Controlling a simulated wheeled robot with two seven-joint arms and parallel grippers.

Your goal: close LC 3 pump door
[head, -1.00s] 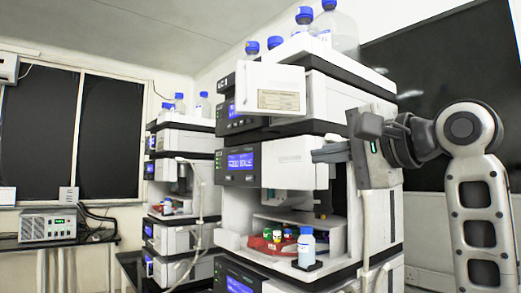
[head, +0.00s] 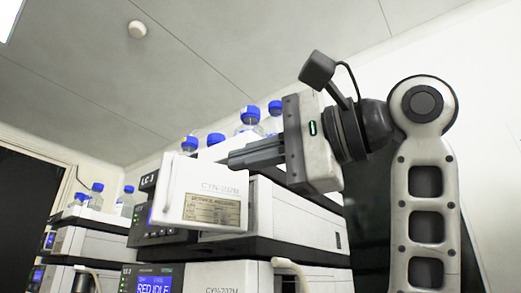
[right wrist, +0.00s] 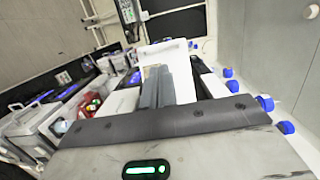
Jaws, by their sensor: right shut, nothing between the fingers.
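The LC 3 pump door (head: 203,196) is a white panel with a tan label. It stands open, swung out from the front of the top module of the stack, whose dark control strip (head: 150,212) shows to its left. My right gripper (head: 232,160) is shut and empty, with its fingers reaching left at the door's upper right edge. In the right wrist view the shut fingers (right wrist: 155,80) point at a white panel (right wrist: 178,62), apparently the door. I cannot tell whether they touch it. My left gripper is not in view.
Bottles with blue caps (head: 250,117) stand on top of the stack, just behind my right gripper. A lower module (head: 225,278) with a lit display sits beneath the door. Another stack (head: 88,230) stands at the far left. Free air lies above the door.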

